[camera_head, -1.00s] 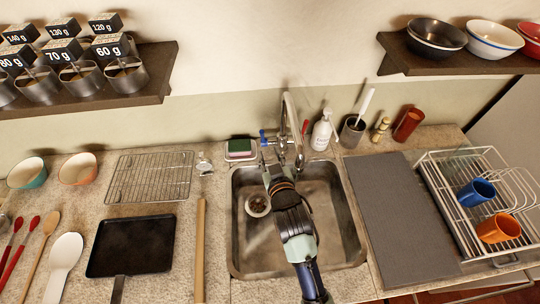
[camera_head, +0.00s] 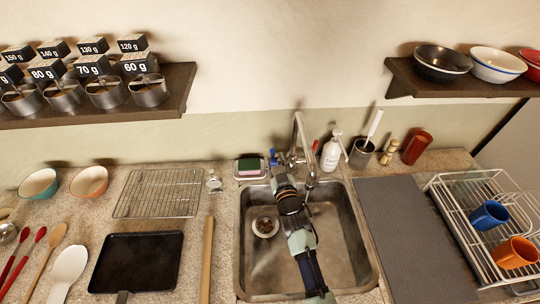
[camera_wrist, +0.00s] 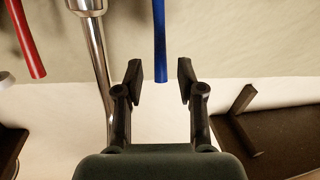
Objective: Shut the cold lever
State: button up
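The blue cold lever (camera_head: 273,157) stands left of the metal tap (camera_head: 300,130) behind the sink (camera_head: 335,240). In the wrist view the blue lever (camera_wrist: 160,40) comes down from the top edge, and its free end lies between my fingertips in the picture. My gripper (camera_wrist: 160,82) is open and empty, with a finger on each side of the lever; I see no contact, and depth is hard to tell. In the head view my gripper (camera_head: 280,174) is just in front of the lever, its fingers small and dark. The red lever (camera_wrist: 27,40) is at the wrist view's left.
The tap's metal column (camera_wrist: 97,60) is close beside my left finger in the wrist view. A sponge holder (camera_head: 250,167) stands left of the blue lever, a white soap bottle (camera_head: 331,152) right of the tap. A bowl-like strainer (camera_head: 265,226) is in the sink.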

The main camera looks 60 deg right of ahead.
aim_at(273, 155)
jog(key=x, duration=0.4)
jog(key=shift+b, duration=0.35)
jog(key=shift+a, duration=0.1)
grip_shut()
